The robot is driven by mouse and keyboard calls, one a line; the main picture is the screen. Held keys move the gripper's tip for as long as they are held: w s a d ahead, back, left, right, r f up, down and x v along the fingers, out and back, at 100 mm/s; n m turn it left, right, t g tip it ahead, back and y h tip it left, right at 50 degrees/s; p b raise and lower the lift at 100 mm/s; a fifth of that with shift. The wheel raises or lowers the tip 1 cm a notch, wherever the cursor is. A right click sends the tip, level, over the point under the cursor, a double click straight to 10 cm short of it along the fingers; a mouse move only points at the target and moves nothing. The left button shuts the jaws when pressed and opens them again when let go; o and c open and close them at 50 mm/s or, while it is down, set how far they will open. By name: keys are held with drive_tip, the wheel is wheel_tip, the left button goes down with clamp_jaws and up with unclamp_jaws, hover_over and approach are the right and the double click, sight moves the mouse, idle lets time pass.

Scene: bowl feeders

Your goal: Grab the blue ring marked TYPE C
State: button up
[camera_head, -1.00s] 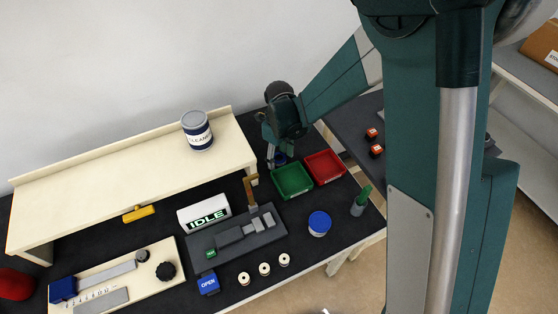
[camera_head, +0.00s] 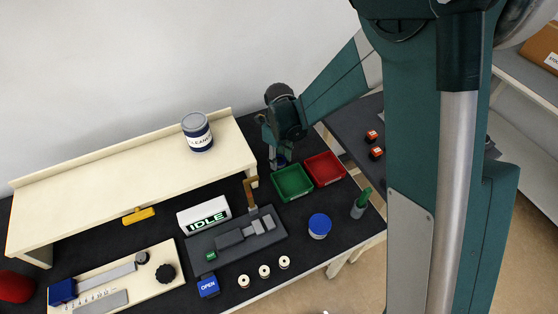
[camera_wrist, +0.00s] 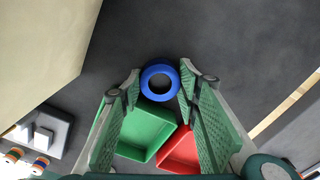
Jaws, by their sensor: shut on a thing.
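The blue ring (camera_wrist: 173,94) is between my gripper's (camera_wrist: 159,85) two green fingers in the wrist view, near the fingertips. The fingers are shut on its sides. No marking is readable on it. In the head view my gripper (camera_head: 276,158) points down behind the green tray, right of the cream shelf, and a little blue shows at its fingertips (camera_head: 283,160). I cannot tell whether the ring touches the table.
A green tray (camera_head: 281,195) and a red tray (camera_head: 339,177) sit close in front of my gripper. The cream shelf (camera_head: 110,180) is to the left. A grey fixture (camera_head: 222,259) and a blue-lidded jar (camera_head: 319,226) stand nearer the front.

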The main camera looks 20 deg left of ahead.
sight(279, 160)
drive_tip(key=shift+r, duration=0.15)
wheel_tip(279, 160, up, 10)
drive_tip(key=p, duration=0.1)
idle(0.5)
idle(0.6)
